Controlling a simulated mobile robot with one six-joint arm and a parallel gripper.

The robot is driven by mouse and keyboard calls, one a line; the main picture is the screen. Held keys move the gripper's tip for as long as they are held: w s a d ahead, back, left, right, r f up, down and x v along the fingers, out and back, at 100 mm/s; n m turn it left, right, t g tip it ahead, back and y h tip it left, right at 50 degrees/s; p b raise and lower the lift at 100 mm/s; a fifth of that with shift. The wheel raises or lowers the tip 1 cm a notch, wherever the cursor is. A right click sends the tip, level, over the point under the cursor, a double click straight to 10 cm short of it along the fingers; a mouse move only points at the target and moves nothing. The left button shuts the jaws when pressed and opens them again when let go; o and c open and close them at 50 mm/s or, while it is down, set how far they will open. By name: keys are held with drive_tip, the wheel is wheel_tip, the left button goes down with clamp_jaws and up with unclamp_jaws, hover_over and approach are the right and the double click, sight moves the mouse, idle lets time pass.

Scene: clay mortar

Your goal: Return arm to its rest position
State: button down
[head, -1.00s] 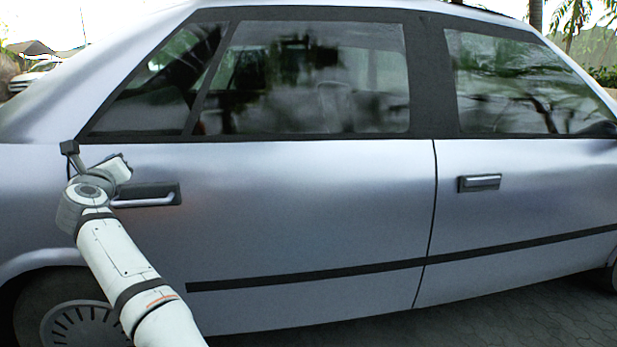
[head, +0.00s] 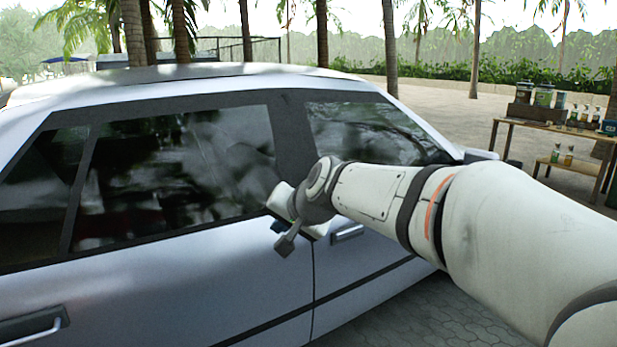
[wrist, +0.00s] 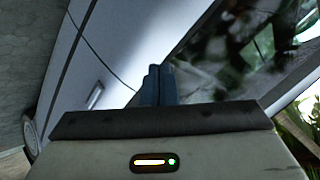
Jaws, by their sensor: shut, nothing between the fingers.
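My gripper (wrist: 160,78) shows in the wrist view with its two dark blue fingers pressed together and nothing between them. In the head view my arm reaches in from the right edge, and its end is in front of the side of a silver car (head: 180,290), near the windows. The fingertips are mostly hidden there behind my wrist. The arm partly covers the front door, whose handle (head: 347,233) shows just below it. I cannot tell the exact gap between gripper and car.
The rear door handle (head: 35,325) is at the lower left. A wooden table (head: 550,130) with bottles and containers stands at the back right. Palm trees (head: 390,45) and a hedge are behind the car. Paved ground (head: 425,320) is clear at the lower right.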

drive_tip(key=s+d+f+n+g+h+p, duration=0.1)
drive_tip(key=s+d+f+g+h+p, duration=0.1)
drive_tip(key=s+d, duration=0.8)
drive_tip(key=s+d+f+n+g+h+p, duration=0.1)
drive_tip(key=s+d+f+g+h+p, duration=0.2)
drive_tip(key=s+d+p, duration=0.3)
drive_tip(key=shift+s+d+f+n+h, duration=0.5)
drive_tip(key=shift+s+d, duration=1.9)
drive_tip(key=shift+s, duration=1.35)
